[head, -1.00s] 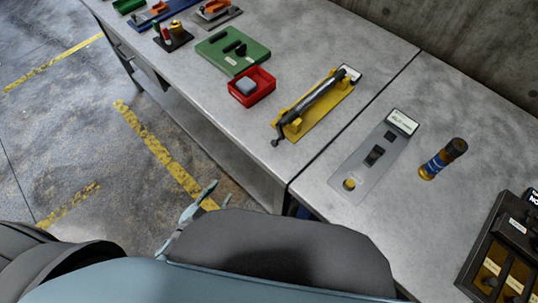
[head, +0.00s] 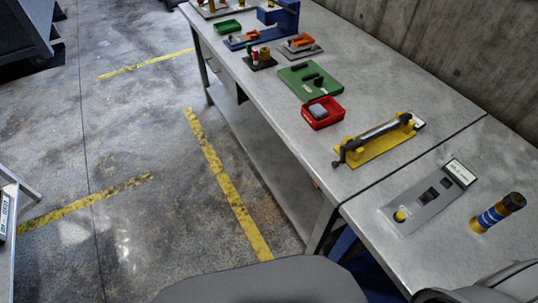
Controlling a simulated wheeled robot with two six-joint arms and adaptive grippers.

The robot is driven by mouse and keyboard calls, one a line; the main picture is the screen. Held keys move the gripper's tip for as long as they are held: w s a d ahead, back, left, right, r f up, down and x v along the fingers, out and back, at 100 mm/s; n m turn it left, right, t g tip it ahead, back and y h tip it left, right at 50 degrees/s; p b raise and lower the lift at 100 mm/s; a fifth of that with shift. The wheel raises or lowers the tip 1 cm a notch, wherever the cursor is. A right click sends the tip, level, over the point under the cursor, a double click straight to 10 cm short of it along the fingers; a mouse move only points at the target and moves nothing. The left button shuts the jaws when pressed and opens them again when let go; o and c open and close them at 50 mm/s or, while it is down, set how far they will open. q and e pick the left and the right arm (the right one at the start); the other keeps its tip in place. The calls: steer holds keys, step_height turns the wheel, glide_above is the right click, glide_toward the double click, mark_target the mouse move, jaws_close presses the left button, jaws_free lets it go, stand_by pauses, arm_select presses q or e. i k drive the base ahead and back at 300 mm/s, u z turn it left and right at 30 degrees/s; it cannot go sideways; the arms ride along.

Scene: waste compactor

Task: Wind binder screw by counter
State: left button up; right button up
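A yellow fixture (head: 390,145) sits on the grey workbench, right of centre. A dark grey screw rod (head: 380,131) lies along it between yellow end blocks. A dark crank-like piece (head: 339,158) is at the rod's near left end. A small pale plate (head: 418,121), possibly the counter, is at the far right end; any reading is too small to make out. Neither of my grippers shows in the head view, and nothing is seen touching the fixture.
A red tray (head: 322,120) and a green board (head: 300,78) lie left of the fixture. A bench seam (head: 415,160) runs between. Floor at left is mostly clear.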

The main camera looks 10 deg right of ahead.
mark_target(359, 140)
steer(key=u, duration=1.3)
steer(key=i, duration=2.15)
steer(key=z, duration=3.1)
